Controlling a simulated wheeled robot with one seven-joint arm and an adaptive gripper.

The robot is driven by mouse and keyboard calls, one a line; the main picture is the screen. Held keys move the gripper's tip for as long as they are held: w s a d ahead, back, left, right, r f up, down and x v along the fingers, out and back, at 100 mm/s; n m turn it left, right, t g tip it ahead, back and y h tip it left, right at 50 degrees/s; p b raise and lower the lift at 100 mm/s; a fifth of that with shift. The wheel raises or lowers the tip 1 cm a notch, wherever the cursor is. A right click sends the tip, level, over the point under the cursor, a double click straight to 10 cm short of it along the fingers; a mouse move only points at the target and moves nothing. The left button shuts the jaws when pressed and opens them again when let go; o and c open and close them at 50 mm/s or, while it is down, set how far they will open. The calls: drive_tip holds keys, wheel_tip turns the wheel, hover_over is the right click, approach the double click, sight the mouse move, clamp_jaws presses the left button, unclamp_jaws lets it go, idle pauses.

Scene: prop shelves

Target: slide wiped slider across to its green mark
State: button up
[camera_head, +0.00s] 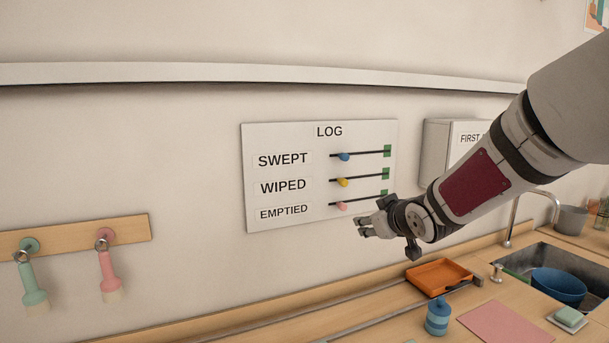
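A white LOG board (285,214) hangs on the wall with three rows, SWEPT, WIPED and EMPTIED. The WIPED slider is a yellow knob (342,182) at the left end of its dark track. The green mark (385,173) of that row is at the track's right end. A blue knob (344,157) is in the row above and a pink knob (342,205) in the row below, both near the left ends. My gripper (362,228) is below and right of the yellow knob, apart from it, near the board's lower right corner. Its fingers are small and overlap in this view.
A white FIRST-labelled box (436,150) is on the wall right of the board, partly behind my arm. Below are an orange tray (438,277), a blue bottle (437,318), a pink mat (505,323) and a sink with a blue bowl (558,285).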

sight(346, 183)
drive_tip(key=w+a+r+t+y, duration=0.1)
drive_tip(key=w, duration=0.5)
drive_tip(key=w+a+r+t+y+p, duration=0.1)
drive_tip(key=w+t+y, duration=0.1)
drive_tip(key=w, duration=0.4)
drive_tip(key=w+a+r+t+y+p, duration=0.1)
drive_tip(key=w, duration=0.5)
drive_tip(key=shift+w+r+n, duration=0.25)
drive_tip(key=shift+r+n, duration=0.05)
drive_tip(key=shift+r, duration=0.05)
